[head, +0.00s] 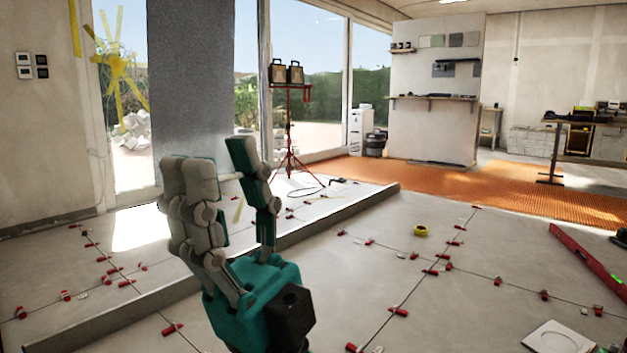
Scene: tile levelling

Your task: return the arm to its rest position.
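My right gripper (214,160) stands in the left middle of the head view. It has a teal body with grey and teal jointed fingers pointing up. My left gripper is not in view.
Red levelling clips (398,312) line the tile joints. A yellow tape roll (420,230) and a red spirit level (590,268) lie on the floor to the right. A red tripod with work lamps (287,72) stands behind. Orange matting (480,190) covers the floor farther back.

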